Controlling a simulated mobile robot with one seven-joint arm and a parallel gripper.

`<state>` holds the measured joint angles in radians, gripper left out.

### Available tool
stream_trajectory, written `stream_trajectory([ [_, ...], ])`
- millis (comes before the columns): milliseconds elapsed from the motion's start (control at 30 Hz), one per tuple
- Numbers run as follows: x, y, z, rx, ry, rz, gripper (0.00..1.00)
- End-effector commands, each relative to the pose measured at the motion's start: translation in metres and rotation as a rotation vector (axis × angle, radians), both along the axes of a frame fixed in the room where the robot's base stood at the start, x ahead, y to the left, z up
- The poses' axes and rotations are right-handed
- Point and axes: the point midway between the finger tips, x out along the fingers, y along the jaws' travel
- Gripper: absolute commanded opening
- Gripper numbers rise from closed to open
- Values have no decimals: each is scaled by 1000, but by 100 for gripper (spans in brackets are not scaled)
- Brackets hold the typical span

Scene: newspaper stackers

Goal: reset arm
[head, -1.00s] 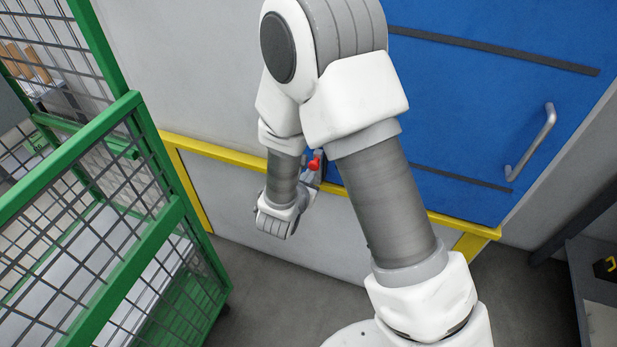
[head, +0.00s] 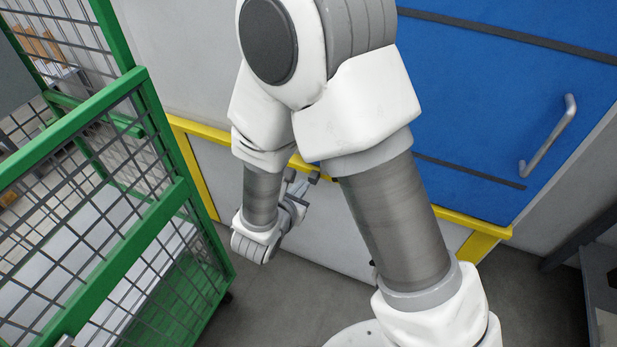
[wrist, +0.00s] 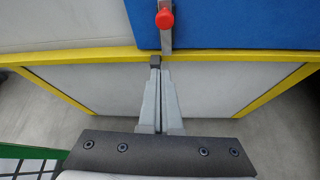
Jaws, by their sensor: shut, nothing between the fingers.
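My arm (head: 385,215) is folded in front of a white machine with a blue door. My gripper (wrist: 160,63) is shut and empty, with its two grey fingers side by side, pointing at the machine's yellow edge. It also shows low behind my upper arm in the head view (head: 301,178). In the wrist view a red knob (wrist: 165,19) on a metal latch (wrist: 166,39) lies just beyond the fingertips, with no visible contact. The knob is hidden behind my arm in the head view.
A green wire-mesh cage cart (head: 165,205) stands close on the left. The blue door (head: 500,100) has a grey handle (head: 548,135). A yellow frame (head: 455,216) edges the machine. A dark rack (head: 600,262) is at the far right. Grey floor lies between.

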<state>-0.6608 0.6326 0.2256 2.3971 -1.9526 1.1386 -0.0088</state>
Motion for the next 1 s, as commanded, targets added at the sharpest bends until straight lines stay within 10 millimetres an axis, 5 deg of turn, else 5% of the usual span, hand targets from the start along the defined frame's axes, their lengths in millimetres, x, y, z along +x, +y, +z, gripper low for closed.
stream_trajectory([
  [767,-13,2,9,2,-2,-8,0],
  [867,-9,-11,20,20,-16,-66,0],
  [1000,-3,-58,55,94,-57,-282,0],
])
